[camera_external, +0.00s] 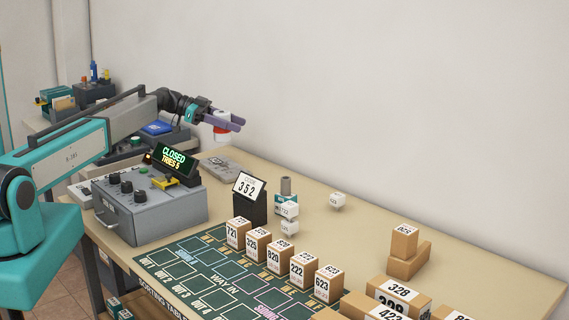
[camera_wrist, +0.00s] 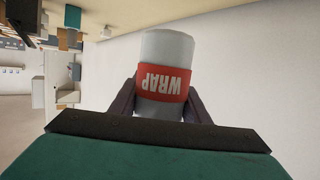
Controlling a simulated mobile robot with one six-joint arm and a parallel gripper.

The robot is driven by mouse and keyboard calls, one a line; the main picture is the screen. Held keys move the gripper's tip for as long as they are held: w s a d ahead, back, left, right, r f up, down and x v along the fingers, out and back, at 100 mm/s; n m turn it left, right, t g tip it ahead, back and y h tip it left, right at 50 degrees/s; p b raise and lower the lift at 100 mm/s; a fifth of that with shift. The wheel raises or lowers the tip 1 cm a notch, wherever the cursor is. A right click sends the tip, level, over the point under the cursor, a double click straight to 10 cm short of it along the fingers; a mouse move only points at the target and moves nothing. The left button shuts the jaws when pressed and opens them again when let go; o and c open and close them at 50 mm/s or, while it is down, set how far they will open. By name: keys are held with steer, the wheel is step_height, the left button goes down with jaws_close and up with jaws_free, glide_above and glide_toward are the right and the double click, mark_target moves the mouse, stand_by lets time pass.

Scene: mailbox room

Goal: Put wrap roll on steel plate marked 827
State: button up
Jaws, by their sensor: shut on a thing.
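My gripper (camera_external: 232,122) is shut on the wrap roll (camera_external: 221,134), a white cylinder with a red band, and holds it in the air above the back left of the table. In the wrist view the roll (camera_wrist: 165,48) sits between the two dark fingers, and its red WRAP label reads upside down. A flat grey plate (camera_external: 221,167) lies on the table below my gripper, behind the grey control box. It looks like the steel plate, but its marking is too small to read. The roll is clear of it.
The grey control box (camera_external: 150,207) has knobs and a sign reading CLOSED, TRIES 5. A black stand (camera_external: 250,206) shows 352. Numbered cartons (camera_external: 280,258) line the green mat (camera_external: 190,268). The table's back right is mostly free.

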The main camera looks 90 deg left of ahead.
steer(key=shift+f+p, duration=0.75)
steer(key=shift+f, duration=1.7)
steer(key=shift+f+p, duration=0.65)
steer(key=shift+f, duration=1.25)
steer(key=shift+f, duration=0.15)
steer(key=o, duration=1)
steer(key=shift+r, duration=0.25)
steer(key=b+v, duration=0.3)
steer(key=v, duration=0.9)
steer(key=shift+f+b, duration=0.1)
steer(key=shift+b, duration=0.3)
